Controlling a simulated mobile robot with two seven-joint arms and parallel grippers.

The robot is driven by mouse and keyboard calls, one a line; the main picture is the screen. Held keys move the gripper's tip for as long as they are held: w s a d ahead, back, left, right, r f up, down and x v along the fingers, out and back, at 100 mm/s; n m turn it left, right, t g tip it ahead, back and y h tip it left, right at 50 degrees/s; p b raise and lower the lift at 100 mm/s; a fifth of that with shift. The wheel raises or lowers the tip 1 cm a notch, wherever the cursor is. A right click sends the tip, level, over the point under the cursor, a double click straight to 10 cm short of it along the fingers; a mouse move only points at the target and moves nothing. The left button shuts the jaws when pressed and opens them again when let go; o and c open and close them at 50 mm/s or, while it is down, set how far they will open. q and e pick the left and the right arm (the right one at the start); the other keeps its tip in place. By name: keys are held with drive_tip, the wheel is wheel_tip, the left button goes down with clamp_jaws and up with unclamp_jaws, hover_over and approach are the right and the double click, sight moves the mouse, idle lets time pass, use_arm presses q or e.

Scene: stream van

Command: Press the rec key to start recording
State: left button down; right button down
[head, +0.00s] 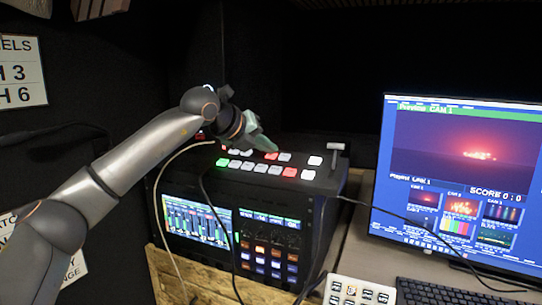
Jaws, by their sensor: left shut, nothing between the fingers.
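My left arm comes in from the left, and its shut, empty gripper (268,146) is over the back row of the switcher panel (318,187). The fingertips point down and right, close to a red-lit key (271,156); I cannot tell whether they touch it. A second red-lit key (290,172) and a green-lit key (221,162) are in the front row, among white keys. Key labels are too small to read, so I cannot tell which one is the rec key. The gripper and wrist hide part of the panel's back left. My right gripper is out of view.
A T-shaped lever (334,154) stands up at the panel's right. Below is a rack (308,228) with lit screens and keys. Loose cables hang across its front. A monitor (460,180), a black keyboard (450,294) and a white keypad (358,291) are at the right.

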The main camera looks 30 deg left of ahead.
use_arm(q)
drive_tip(key=shift+f, duration=0.1)
idle(0.3)
drive_tip(key=shift+s+r+p, duration=0.2)
drive_tip(key=shift+r+p, duration=0.2)
drive_tip(key=shift+r, duration=0.45)
drive_tip(key=r+p, duration=0.1)
drive_tip(key=r, duration=0.1)
drive_tip(key=s+r+p, duration=0.1)
drive_tip(key=r+p, duration=0.1)
drive_tip(key=shift+s+d+r, duration=0.1)
drive_tip(key=shift+r, duration=0.3)
idle(0.5)
